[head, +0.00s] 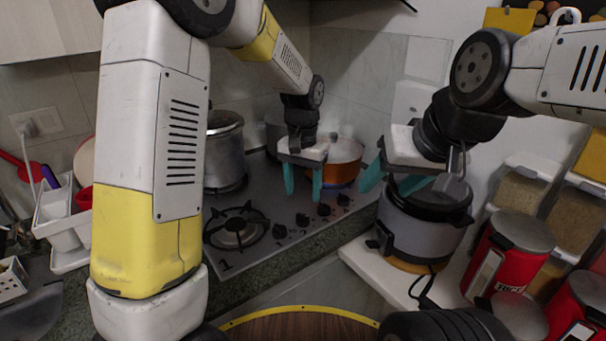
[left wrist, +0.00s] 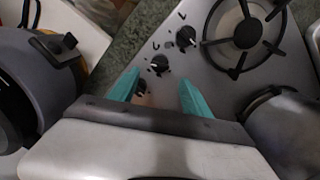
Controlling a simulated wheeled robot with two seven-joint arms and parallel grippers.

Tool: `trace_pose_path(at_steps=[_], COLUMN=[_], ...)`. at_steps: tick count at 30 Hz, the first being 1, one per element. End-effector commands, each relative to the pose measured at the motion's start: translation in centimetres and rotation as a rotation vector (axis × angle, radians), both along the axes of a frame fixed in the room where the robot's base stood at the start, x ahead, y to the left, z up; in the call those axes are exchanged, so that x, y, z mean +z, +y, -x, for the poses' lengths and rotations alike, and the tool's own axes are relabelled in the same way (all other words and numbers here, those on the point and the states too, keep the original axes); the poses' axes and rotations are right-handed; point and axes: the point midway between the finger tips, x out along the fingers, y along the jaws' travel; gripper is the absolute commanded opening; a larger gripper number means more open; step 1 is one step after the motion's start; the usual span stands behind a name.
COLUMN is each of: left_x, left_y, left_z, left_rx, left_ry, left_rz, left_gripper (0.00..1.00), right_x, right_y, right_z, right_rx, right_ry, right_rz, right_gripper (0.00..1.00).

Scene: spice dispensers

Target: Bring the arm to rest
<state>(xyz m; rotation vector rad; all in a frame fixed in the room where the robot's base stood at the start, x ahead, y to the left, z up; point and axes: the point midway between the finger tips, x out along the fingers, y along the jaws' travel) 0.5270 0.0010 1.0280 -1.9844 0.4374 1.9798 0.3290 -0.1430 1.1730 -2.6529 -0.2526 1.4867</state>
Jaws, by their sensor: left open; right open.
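My left gripper (head: 303,180) is in the middle of the head view, above the front right part of the stove. Its teal fingers are apart with nothing between them. In the left wrist view the same gripper (left wrist: 160,90) points down over the stove knobs and is empty. My right gripper (head: 392,181) is at the right of the head view, beside and above the grey rice cooker (head: 420,235). Its teal fingers are spread and I see nothing held between them. Whether it touches the cooker is unclear.
The stove (head: 275,215) carries a steel pot (head: 224,150) and an orange pot (head: 342,165). Red canisters (head: 508,255) and clear spice dispensers (head: 525,187) stand at the right. A white dish rack (head: 62,215) is at the left, beside the stove.

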Motion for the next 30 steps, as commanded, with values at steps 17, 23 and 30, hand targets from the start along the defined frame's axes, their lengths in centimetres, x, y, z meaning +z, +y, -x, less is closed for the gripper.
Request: trace_pose_path(at_steps=[17, 23, 30], left_x=[12.8, 14.4, 14.5], left_y=[10.5, 13.0, 14.0], left_z=[11.0, 16.4, 19.6], left_rx=[0.233, 0.314, 0.362], left_ry=[-0.284, -0.409, -0.489], left_rz=[0.216, 0.269, 0.295], left_gripper=[0.56, 0.56, 0.56], right_x=[0.0, 0.0, 0.0], right_y=[0.0, 0.0, 0.0], right_z=[0.0, 0.0, 0.0], right_rx=[0.000, 0.000, 0.000], right_ry=[0.000, 0.000, 0.000], right_rz=[0.000, 0.000, 0.000], right_gripper=[0.57, 0.57, 0.57])
